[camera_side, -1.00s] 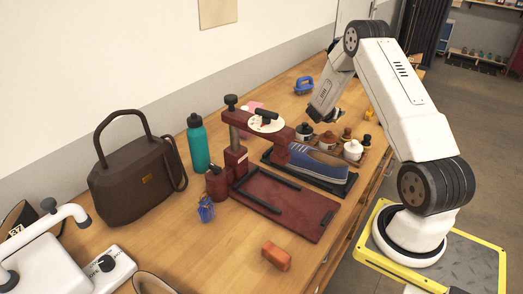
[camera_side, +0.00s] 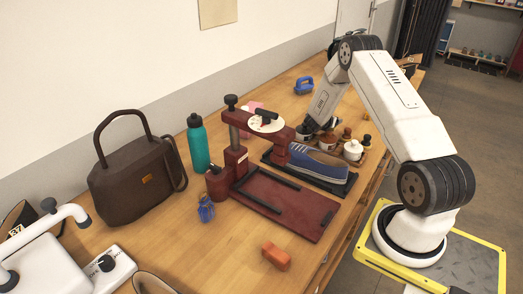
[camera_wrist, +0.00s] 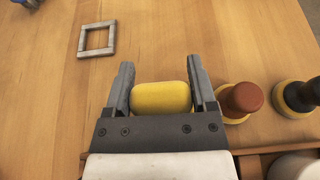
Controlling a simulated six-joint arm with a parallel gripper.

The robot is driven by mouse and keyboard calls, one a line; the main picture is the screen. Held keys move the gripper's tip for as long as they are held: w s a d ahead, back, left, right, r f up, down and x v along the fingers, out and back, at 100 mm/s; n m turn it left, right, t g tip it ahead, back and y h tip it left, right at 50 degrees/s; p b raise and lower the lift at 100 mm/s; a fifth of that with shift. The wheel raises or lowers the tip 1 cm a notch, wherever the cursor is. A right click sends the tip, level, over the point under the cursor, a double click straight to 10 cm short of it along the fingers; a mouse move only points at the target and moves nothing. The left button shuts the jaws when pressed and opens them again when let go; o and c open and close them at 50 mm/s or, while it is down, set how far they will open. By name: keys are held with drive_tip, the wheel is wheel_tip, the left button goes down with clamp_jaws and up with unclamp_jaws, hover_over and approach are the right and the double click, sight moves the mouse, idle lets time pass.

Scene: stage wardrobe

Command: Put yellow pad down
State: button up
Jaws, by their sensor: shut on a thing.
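The yellow pad (camera_wrist: 161,97) shows in the wrist view between the two grey fingers of my gripper (camera_wrist: 160,66). My gripper is shut on it. Bare wooden table lies around and beyond the pad. I cannot tell whether the pad touches the table or hangs just above it. In the side view, the end of my arm is low behind the dark red press, near the row of pots, and the pad cannot be made out there.
A brown-knobbed tool (camera_wrist: 241,100) and a dark-knobbed one (camera_wrist: 299,96) stand close right of my gripper. A grey square frame (camera_wrist: 97,39) lies farther off. A blue shoe (camera_side: 318,164) sits by the press (camera_side: 283,204). A blue-handled object (camera_side: 303,86) lies behind.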

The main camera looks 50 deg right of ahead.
drive_tip(key=shift+f, duration=0.35)
drive_tip(key=shift+s+f, duration=0.1)
drive_tip(key=shift+f, duration=0.3)
drive_tip(key=o, duration=1.2)
drive_tip(key=shift+c, duration=0.2)
drive_tip(key=shift+r, duration=0.1)
drive_tip(key=shift+r, duration=0.1)
drive_tip(key=shift+r, duration=0.35)
drive_tip(key=shift+a+r, duration=0.15)
drive_tip(key=shift+r, duration=0.15)
drive_tip(key=v, duration=1.1)
drive_tip(key=shift+a+r, duration=0.15)
drive_tip(key=shift+a, duration=0.15)
